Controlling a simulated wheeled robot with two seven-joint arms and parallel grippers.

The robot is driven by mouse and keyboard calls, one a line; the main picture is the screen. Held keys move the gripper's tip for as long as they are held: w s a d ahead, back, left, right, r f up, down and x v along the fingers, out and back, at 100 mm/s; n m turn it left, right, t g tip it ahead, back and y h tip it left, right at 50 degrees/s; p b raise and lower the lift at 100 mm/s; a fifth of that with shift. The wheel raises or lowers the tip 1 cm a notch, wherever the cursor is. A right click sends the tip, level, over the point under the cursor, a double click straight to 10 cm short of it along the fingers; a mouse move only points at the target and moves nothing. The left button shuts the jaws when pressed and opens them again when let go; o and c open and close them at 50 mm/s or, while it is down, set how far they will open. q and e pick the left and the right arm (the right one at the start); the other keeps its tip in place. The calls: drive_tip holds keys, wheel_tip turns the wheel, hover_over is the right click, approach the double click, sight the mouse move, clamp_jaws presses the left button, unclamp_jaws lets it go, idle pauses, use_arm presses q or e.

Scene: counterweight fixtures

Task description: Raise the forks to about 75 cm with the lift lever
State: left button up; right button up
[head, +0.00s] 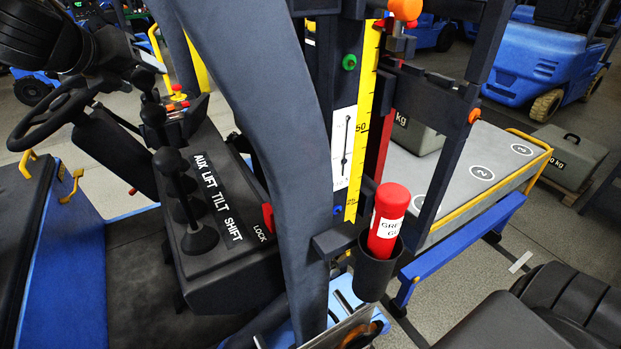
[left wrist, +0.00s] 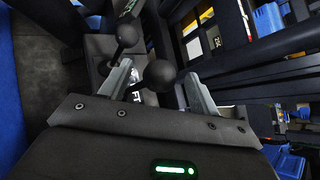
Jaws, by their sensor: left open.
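The lever console (head: 205,285) carries a row labelled AUX, LIFT, TILT, SHIFT (head: 218,195). The nearest black-knobbed lever (head: 165,160) stands clear of my gripper. My left gripper (head: 154,72) is open at a farther lever knob (head: 143,78). Another knob (left wrist: 127,35) stands beyond. A yellow height scale (head: 364,110) runs up the mast; the forks' height is unclear.
A steering wheel (head: 38,140) is left of the levers. A dark pillar (head: 250,90) stands right of the console. A red tube (head: 391,205) sits in a black cup on the mast. A red piece (head: 268,216) is beside LOCK. Grey weights (head: 565,155) lie to the right.

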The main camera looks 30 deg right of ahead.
use_arm(q)
drive_tip(key=v, duration=0.9)
drive_tip(key=shift+s+a+b, duration=0.2)
drive_tip(key=shift+b, duration=0.2)
